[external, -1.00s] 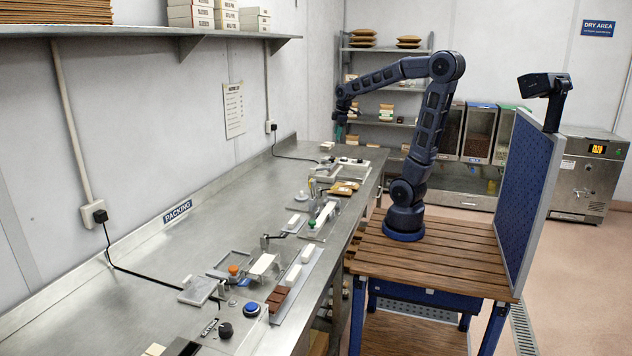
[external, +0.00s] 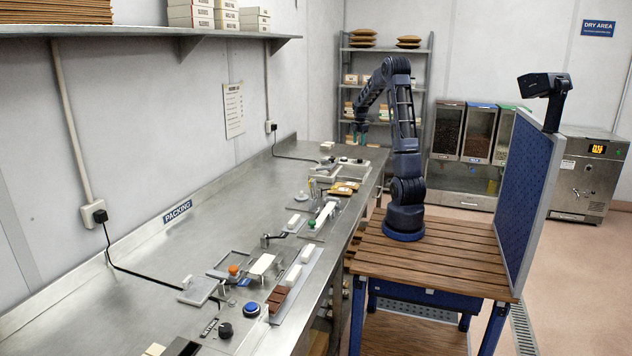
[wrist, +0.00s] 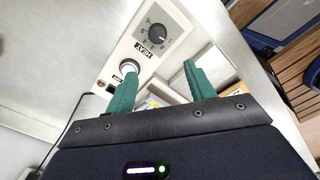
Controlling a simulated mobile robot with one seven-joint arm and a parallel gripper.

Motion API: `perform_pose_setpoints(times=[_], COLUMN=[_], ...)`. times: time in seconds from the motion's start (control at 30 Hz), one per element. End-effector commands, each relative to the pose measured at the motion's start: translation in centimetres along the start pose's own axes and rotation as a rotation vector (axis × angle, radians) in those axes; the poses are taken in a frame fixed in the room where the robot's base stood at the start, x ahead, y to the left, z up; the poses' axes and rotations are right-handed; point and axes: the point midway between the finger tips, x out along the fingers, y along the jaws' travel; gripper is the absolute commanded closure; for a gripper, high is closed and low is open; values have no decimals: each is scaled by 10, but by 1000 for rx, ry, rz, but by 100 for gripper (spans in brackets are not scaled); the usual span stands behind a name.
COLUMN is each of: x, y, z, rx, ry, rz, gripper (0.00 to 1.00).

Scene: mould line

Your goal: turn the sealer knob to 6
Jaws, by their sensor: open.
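The sealer's dark round knob (wrist: 158,33) shows at the top of the wrist view, on a pale panel marked HEAT with numbers around the dial. Its white pointer mark seems to face the low end, near 1; the print is small and tilted. My gripper (wrist: 158,72) is open and empty, its two green fingers apart. In the picture the knob lies beyond the fingertips, apart from them. The knob is too small to make out there.
A round white button (wrist: 129,67) sits beside the knob on the panel. Brown packets (external: 343,188) lie nearer on the steel bench (external: 130,270). A different dark knob (external: 225,330) and a blue button (external: 250,309) are at the near end. The bench's wall side is mostly clear.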

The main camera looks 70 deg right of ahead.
Motion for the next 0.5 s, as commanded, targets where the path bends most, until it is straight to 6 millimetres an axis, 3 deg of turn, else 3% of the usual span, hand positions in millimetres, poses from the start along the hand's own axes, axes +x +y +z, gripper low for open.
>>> perform_pose_setpoints(times=[0.13,0.33,0.5], x=[10,26,54], y=[2,2,2], z=[18,19,19], rx=[-23,-27,-26], ry=[4,5,5], rz=[-8,-11,-11], gripper=[46,46,46])
